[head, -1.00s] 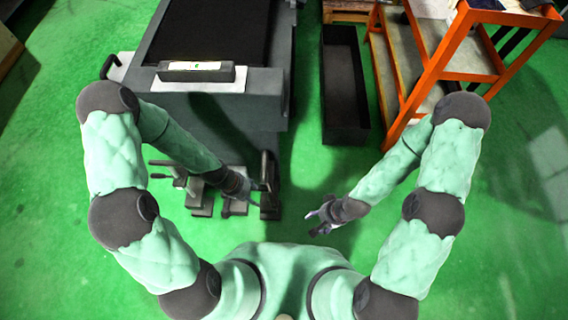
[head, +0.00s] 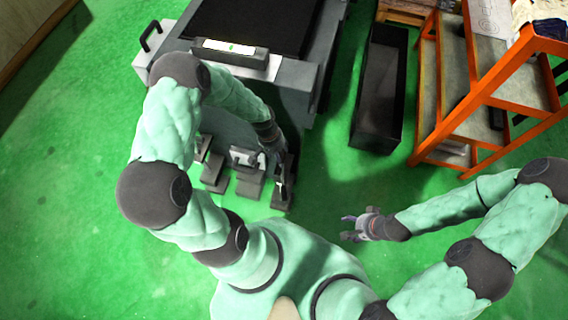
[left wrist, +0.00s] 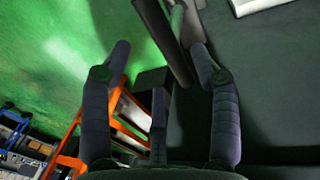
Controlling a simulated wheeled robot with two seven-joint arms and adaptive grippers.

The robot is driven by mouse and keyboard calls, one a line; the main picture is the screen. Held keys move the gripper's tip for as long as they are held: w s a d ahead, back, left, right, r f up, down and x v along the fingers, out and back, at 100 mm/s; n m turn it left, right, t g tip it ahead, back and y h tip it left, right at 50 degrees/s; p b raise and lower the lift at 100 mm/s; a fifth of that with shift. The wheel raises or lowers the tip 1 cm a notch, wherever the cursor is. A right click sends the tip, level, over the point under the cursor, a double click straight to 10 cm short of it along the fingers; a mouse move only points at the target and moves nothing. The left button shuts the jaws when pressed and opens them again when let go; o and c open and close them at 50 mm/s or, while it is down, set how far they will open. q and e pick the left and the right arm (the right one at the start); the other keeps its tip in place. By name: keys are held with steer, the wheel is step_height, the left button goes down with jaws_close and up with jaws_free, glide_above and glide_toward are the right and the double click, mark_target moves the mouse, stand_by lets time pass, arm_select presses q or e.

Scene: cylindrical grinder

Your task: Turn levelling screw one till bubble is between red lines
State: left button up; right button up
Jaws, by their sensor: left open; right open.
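The spirit level (head: 232,52) sits on the front ledge of the dark grinder (head: 284,88), with a small green spot in its white window. I cannot make out its red lines from here. Several grey levelling-screw parts with feet and handles (head: 249,178) stand at the grinder's front base; which is screw one I cannot tell. My left gripper (head: 277,158) is beside the rightmost of them. In the left wrist view its fingers (left wrist: 160,48) are apart, with a dark bar (left wrist: 163,30) near the right finger; contact is unclear. My right gripper (head: 360,226) is open and empty over the floor.
A long black bin (head: 362,135) stands on the floor right of the grinder. An orange-framed shelf (head: 428,100) stands farther right. The green floor is clear at the left and in front of the bin.

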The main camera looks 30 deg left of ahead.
arm_select(q)
steer(key=f+b, duration=0.1)
steer(key=f, duration=0.1)
steer(key=d+f+b, duration=0.1)
steer(key=f, duration=0.2)
steer(key=f+b, duration=0.1)
steer(key=f, duration=0.1)
steer(key=shift+w+d+f, duration=0.2)
steer(key=shift+d+f, duration=0.05)
steer(key=shift+f, duration=0.1)
jaws_close()
